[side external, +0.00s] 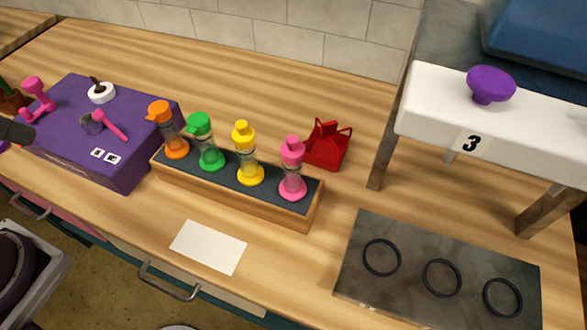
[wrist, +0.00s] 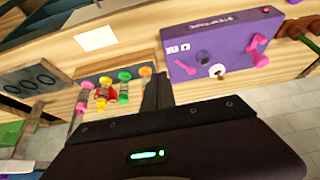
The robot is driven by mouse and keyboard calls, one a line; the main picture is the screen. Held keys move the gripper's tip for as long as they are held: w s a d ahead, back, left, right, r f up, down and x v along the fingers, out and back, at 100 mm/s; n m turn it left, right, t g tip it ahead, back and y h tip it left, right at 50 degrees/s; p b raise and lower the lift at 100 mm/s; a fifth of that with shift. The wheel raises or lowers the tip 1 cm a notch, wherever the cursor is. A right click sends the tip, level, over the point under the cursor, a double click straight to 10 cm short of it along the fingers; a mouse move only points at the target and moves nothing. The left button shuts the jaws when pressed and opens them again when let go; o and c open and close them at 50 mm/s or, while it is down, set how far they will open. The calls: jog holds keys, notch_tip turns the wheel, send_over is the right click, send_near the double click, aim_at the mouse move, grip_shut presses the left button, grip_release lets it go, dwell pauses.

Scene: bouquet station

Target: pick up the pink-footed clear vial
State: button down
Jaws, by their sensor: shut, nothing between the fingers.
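The pink-footed clear vial (side external: 292,168) stands upright at the right end of a wooden rack (side external: 262,207) with a dark top. It has a pink cap and a clear body. In the wrist view the pink vial (wrist: 86,95) shows small at the left end of the row. In the side view only a dark part, perhaps of my arm, shows at the left edge.
Yellow (side external: 246,155), green (side external: 207,143) and orange (side external: 171,133) vials share the rack. A red basket (side external: 327,146) stands close behind the pink vial. A purple box (side external: 128,165) is left, a white raised shelf (side external: 430,105) right. Counter around the white card (side external: 208,247) is clear.

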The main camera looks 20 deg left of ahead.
jog(key=c, duration=1)
grip_release()
jog(key=n+g+h, duration=0.8)
jog(key=n+h, duration=0.4)
jog(key=n, duration=0.3)
send_near(288, 142)
jog(key=x, duration=0.3)
jog(key=shift+f, duration=0.5)
jog(key=shift+n, duration=0.4)
jog(key=x, duration=0.7)
jog(key=shift+w+d+f, duration=0.2)
jog(key=shift+w+d, duration=0.05)
jog(key=shift+w, duration=0.1)
jog(key=shift+c, duration=0.4)
